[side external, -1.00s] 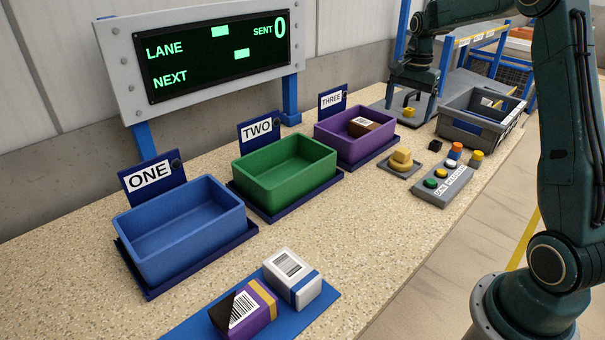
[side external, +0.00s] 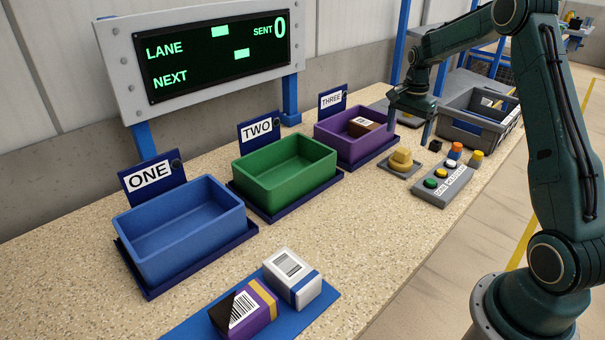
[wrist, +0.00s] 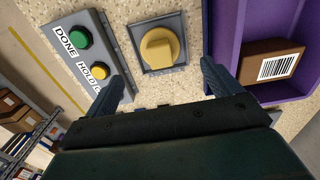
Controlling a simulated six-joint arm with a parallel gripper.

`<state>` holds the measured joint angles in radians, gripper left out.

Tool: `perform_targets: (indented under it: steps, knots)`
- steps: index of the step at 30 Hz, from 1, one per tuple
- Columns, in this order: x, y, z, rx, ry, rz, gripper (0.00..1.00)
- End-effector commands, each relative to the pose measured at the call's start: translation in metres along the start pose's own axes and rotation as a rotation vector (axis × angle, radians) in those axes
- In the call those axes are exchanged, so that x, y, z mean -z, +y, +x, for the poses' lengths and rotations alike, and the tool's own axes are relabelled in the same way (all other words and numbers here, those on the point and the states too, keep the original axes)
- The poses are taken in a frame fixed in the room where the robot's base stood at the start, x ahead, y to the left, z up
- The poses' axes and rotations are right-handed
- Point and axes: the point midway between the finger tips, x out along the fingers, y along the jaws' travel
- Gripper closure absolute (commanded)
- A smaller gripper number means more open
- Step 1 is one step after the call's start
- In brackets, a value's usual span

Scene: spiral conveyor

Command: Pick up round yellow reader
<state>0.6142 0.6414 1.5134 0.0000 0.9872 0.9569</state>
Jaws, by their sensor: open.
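The round yellow reader (side external: 401,159) sits on a small grey square base on the counter, between the purple bin and the button panel. In the wrist view the yellow reader (wrist: 159,48) lies ahead of my gripper, between the lines of its two fingers. My gripper (side external: 411,126) is above and just behind the reader in the side view, with its fingers pointing down. In the wrist view my gripper (wrist: 164,80) is open and empty, its fingers wide apart. Neither finger visibly touches the reader.
The purple bin (side external: 345,149) with a brown box (side external: 363,126) stands left of the reader. The button panel (side external: 443,187) stands right of it. A grey crate (side external: 464,133) is behind. Green (side external: 261,184) and blue (side external: 160,270) bins stand nearer, with parcels on a blue mat (side external: 324,306).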

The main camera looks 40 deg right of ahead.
Motion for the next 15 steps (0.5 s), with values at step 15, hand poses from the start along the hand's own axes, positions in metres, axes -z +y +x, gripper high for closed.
perform_targets:
  steps: [15]
  knots:
    - [0.0,0.0,0.031,0.0,0.0,0.0,0.1]
